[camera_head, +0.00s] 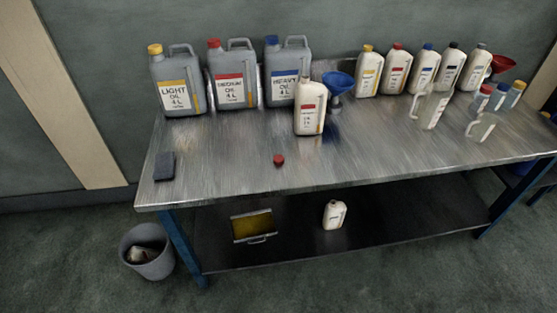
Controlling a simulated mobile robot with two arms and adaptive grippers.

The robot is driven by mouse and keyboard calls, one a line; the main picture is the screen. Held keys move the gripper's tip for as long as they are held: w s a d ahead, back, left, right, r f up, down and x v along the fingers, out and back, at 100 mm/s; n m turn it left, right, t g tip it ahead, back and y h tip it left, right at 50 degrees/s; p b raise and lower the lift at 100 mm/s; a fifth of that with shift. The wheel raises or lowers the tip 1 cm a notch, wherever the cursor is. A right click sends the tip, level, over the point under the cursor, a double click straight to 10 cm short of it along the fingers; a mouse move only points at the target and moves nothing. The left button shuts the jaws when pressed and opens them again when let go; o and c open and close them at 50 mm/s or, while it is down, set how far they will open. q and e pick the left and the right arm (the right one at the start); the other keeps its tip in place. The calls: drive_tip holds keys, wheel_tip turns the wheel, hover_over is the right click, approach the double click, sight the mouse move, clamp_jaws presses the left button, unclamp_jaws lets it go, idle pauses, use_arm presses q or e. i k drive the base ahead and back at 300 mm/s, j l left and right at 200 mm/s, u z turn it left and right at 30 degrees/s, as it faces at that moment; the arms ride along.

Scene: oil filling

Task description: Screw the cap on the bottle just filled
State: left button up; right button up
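A white bottle with a red label (310,118) stands upright near the middle of the metal table, in front of the heavy oil can. No cap shows on its neck. A small red cap (279,161) lies on the bare tabletop, in front and to the left of that bottle, apart from it. Neither of my grippers is in view.
Light (177,95), medium (231,92) and heavy (283,89) oil cans stand behind. A blue funnel (338,83) is right of the bottle. Several capped bottles, clear jugs (432,110) and a red funnel (502,63) stand right. A dark block (164,166) lies left.

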sight(311, 96)
drive_tip(key=i+j+z, duration=0.1)
drive_tip(key=i+j, duration=0.25)
drive_tip(key=i+j+z, duration=0.15)
drive_tip(key=i+j, duration=0.15)
drive_tip(key=j, duration=0.25)
drive_tip(key=i+j+z, duration=0.1)
drive_tip(key=i+j, duration=0.2)
drive_tip(key=j, duration=0.2)
